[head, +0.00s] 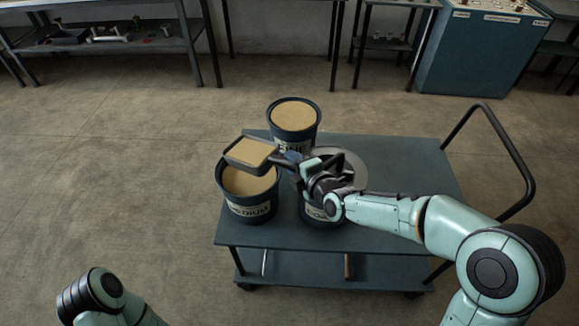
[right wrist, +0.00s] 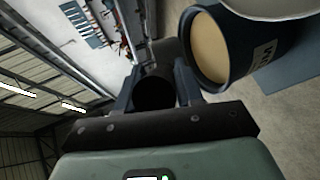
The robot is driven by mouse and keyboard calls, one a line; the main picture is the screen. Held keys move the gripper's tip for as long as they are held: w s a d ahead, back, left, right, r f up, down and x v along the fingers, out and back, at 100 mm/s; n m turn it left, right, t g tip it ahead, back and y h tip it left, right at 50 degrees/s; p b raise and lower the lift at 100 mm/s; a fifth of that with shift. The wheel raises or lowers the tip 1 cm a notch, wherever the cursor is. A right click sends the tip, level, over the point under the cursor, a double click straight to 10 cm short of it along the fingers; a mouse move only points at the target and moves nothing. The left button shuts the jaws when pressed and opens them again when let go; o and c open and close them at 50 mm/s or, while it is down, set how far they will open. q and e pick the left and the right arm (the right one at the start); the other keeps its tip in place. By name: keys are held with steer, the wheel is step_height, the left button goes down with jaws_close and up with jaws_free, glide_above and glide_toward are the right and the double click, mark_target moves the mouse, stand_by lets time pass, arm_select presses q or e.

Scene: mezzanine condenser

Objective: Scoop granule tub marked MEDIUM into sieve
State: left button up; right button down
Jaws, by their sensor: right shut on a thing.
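The dark blue tub marked MEDIUM (head: 250,208) stands at the left edge of the cart, full of tan granules. My right gripper (head: 298,167) is shut on the handle of a square dark scoop (head: 250,153). The scoop is filled with tan granules and is held roughly level above the MEDIUM tub. The handle (right wrist: 155,90) shows as a dark cylinder between the fingers in the right wrist view. A round grey metal rim (head: 350,172), possibly the sieve, lies partly hidden behind my right gripper. My left gripper is out of view; only part of that arm shows at the lower left.
A tub with a partly hidden label (head: 294,118), full of tan granules, stands behind. Another tub (head: 318,213) is mostly covered by my right gripper. The cart top (head: 400,165) is clear at the right; its handle (head: 500,150) rises there. Benches stand along the wall.

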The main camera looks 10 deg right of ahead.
steer(key=shift+d+r+t+b, duration=0.2)
steer(key=shift+r+t+b, duration=0.1)
steer(key=shift+r, duration=0.1)
steer(key=shift+s+d+r+m+t+y, duration=0.1)
steer(key=shift+s+r+m+t+y, duration=0.1)
steer(key=shift+r+t, duration=0.2)
steer(key=shift+s+d+r+m+t+y, duration=0.1)
steer(key=shift+s+r+m+t+y, duration=0.1)
steer(key=shift+r+t, duration=0.15)
